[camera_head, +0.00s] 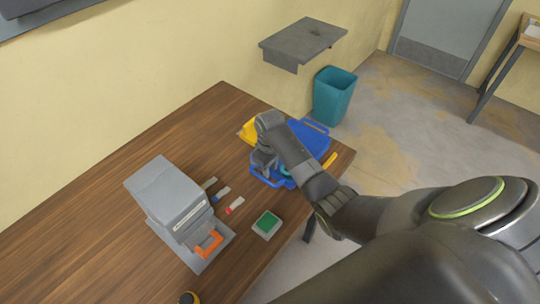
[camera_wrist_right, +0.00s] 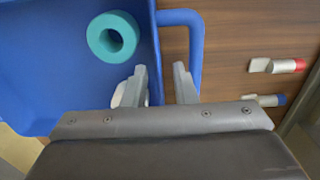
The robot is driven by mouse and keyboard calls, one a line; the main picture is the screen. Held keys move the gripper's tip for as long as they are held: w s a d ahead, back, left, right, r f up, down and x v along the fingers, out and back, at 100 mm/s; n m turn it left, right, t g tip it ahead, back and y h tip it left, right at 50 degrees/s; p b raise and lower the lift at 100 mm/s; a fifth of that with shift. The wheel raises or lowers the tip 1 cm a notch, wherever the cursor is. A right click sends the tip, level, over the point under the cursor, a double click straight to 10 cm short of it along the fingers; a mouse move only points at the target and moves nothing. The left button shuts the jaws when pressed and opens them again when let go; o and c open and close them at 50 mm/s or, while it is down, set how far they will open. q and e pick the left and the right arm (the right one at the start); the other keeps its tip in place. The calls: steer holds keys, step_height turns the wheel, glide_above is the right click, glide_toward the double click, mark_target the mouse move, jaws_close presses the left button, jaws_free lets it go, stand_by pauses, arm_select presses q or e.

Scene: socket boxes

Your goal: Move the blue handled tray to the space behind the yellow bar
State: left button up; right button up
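The blue handled tray (camera_head: 308,138) lies at the far right end of the wooden table, partly hidden by my right arm. In the right wrist view, the tray (camera_wrist_right: 60,75) holds a teal ring (camera_wrist_right: 112,37) and a white item, partly hidden by a finger. My right gripper (camera_wrist_right: 161,68) is open at its near side. One finger is over the tray's inside, the other over the opening of the handle loop (camera_wrist_right: 195,45), with the tray wall between. Yellow shows left of the tray (camera_head: 248,131) and as a bar (camera_head: 330,161) at its right; whether they join is hidden.
A grey machine (camera_head: 170,195) with an orange handle stands on the table. Several small connectors (camera_head: 222,193) and a green-topped box (camera_head: 267,223) lie between it and the tray. A teal bin (camera_head: 334,95) and a wall shelf (camera_head: 303,42) are beyond the table.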

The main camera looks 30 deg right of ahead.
step_height(320, 180, up, 8)
steer(key=shift+r+b, duration=0.15)
steer(key=shift+b, duration=0.5)
step_height(320, 180, up, 3)
steer(key=shift+f+p, duration=0.1)
steer(key=shift+p, duration=0.65)
